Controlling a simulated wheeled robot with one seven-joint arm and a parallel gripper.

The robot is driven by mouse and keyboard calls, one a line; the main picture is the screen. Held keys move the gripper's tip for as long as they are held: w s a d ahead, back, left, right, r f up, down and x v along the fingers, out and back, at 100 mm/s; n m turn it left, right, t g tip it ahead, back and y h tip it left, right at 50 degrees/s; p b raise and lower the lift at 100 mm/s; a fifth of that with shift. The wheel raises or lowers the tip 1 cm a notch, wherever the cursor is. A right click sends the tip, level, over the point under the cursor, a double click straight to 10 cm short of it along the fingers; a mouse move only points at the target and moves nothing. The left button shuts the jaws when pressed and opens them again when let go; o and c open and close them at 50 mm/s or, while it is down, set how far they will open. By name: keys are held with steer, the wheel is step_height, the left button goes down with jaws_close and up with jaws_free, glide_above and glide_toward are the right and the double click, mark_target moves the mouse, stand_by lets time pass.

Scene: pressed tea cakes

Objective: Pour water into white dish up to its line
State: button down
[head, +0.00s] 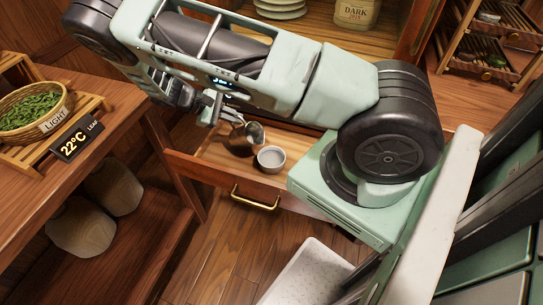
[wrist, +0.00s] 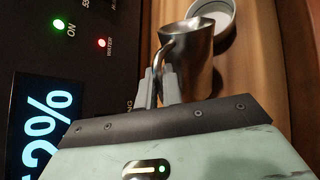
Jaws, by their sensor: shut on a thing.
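The white dish (head: 271,158) stands in the open wooden drawer. It also shows in the wrist view (wrist: 229,32), partly hidden by a metal jug (wrist: 190,62). My gripper (wrist: 160,78) is shut on the jug's handle. In the head view my gripper (head: 229,117) is over the drawer, and the jug (head: 254,133) is just up and left of the dish. The jug's mouth is close to the dish; I cannot tell its exact tilt or the gap. No water stream shows. The dish's line and any water level are too small to make out.
The drawer (head: 188,168) with a brass handle (head: 255,198) is pulled out. A black panel (wrist: 75,60) with lights and a percent display is at left in the wrist view. A side table holds a basket of green leaves (head: 30,110) and a 22°C sign (head: 77,138).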

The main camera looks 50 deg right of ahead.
steer(key=w+r+n+g+h, duration=0.1)
steer(key=w+r+n+g, duration=0.1)
steer(key=r, duration=0.5)
steer(key=w+r+n+g+h+p, duration=0.1)
steer(key=w+r+g+h, duration=0.1)
steer(key=w+r+g, duration=0.3)
steer(key=shift+w+a+r+n, duration=0.2)
steer(key=shift+w+r+n, duration=0.15)
steer(key=shift+r, duration=1.3)
